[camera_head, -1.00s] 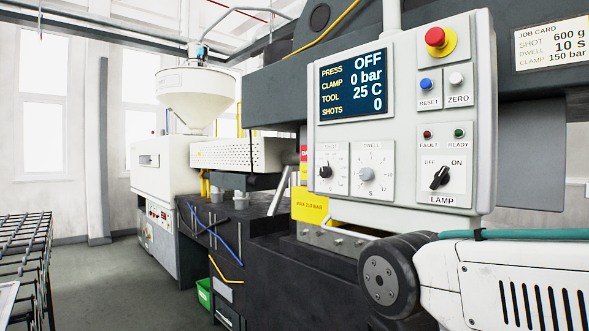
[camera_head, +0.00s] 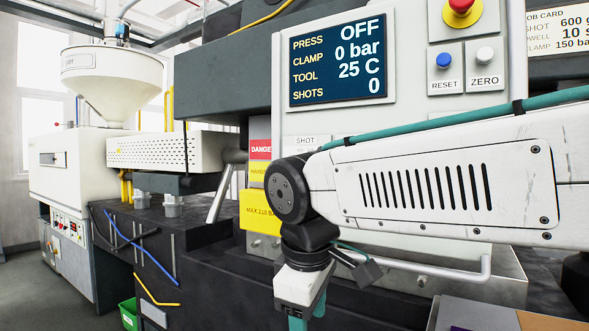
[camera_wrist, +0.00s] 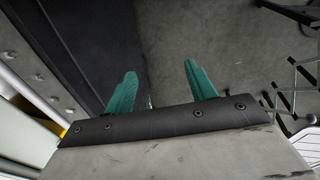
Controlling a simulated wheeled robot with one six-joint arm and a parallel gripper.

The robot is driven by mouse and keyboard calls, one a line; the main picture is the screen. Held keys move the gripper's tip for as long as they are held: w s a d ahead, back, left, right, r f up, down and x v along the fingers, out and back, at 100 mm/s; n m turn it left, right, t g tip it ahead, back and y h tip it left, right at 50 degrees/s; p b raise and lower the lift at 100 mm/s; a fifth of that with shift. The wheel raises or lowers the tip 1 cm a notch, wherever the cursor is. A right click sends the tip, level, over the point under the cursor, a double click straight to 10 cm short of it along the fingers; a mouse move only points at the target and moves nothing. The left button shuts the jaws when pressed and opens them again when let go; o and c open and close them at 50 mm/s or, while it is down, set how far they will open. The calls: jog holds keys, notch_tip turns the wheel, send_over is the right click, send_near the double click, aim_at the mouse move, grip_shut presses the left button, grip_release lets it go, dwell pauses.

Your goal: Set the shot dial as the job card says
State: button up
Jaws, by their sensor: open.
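The job card (camera_head: 562,42) is at the top right of the head view, cut by the frame edge. It reads shot 600 g, with the dwell and clamp lines partly cut off. The shot dial itself is hidden behind my arm; only the top of its plate (camera_head: 306,140) with the word SHOT shows. The display (camera_head: 336,70) reads press OFF, clamp 0 bar, tool 25 C, shots 0. My gripper (camera_head: 306,318) hangs low, below the panel, pointing down. In the wrist view my gripper (camera_wrist: 160,70) has its teal fingers apart with nothing between them.
My arm crosses in front of the lower panel. The blue reset button (camera_head: 443,60), white zero button (camera_head: 485,56) and red stop button (camera_head: 460,6) are above it. A metal rail (camera_head: 440,272) runs below the panel.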

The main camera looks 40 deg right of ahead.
jog(key=w+d+r+n+t+h, duration=0.1)
jog(key=w+d+r+n+h, duration=0.25)
jog(key=w+r+n, duration=0.75)
jog(key=w+d+r+n+h, duration=0.3)
jog(key=w+d+r+n, duration=0.35)
jog(key=r, duration=0.85)
jog(key=w+d+f+m, duration=0.1)
jog(key=w+d+f, duration=0.2)
jog(key=d+f, duration=0.1)
jog(key=shift+w+f+m, duration=0.2)
jog(key=shift+f+m, duration=0.15)
jog(key=shift+f, duration=0.45)
jog(key=c, duration=1)
